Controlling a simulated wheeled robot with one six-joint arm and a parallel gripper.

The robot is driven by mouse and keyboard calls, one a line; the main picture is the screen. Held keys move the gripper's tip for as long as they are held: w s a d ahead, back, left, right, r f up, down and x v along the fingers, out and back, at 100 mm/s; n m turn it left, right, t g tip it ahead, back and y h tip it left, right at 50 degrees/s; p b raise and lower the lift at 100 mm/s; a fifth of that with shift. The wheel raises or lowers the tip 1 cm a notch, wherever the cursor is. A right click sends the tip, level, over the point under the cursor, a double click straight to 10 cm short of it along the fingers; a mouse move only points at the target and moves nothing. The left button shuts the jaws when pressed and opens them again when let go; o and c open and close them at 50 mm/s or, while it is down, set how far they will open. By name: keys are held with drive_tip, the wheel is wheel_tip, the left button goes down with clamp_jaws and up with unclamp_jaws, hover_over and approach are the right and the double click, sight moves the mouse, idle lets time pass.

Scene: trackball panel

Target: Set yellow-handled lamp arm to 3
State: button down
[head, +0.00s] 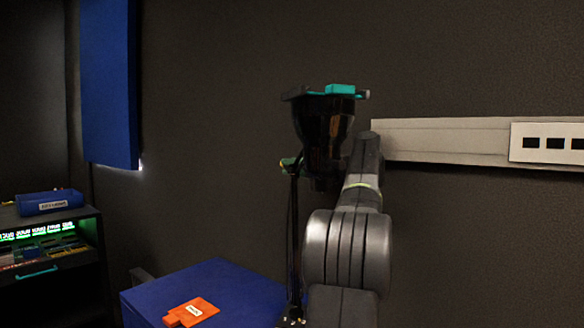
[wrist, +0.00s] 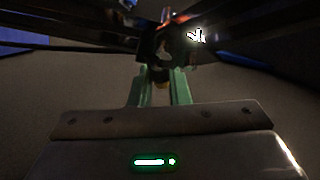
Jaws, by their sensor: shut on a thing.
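My gripper (head: 325,125) shows in the head view as a dark body with a teal part on top, in front of the dark wall. In the wrist view its two green fingers (wrist: 160,88) are close together. They are shut on a small dark piece with a dull yellow end (wrist: 161,84), which looks like the lamp arm's handle. The rest of the lamp arm is dark and blurred there. In the head view my gripper and arm hide most of that spot. No scale or number 3 can be read in either view.
A pale rail (head: 440,140) with a white plate (head: 550,143) of dark squares runs along the wall at right. A blue box (head: 240,290) with an orange tag (head: 192,311) stands below. A dark shelf (head: 85,255) with a blue bin (head: 50,201) is at left.

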drive_tip(key=shift+d+f, duration=0.1)
drive_tip(key=shift+f, duration=0.2)
idle(0.6)
drive_tip(key=c, duration=1.4)
unclamp_jaws()
drive_tip(key=shift+o, duration=0.2)
drive_tip(key=shift+r, duration=0.15)
drive_tip(key=shift+d+t+b, duration=0.15)
drive_tip(key=shift+t+b, duration=0.25)
drive_tip(key=shift+b, duration=0.4)
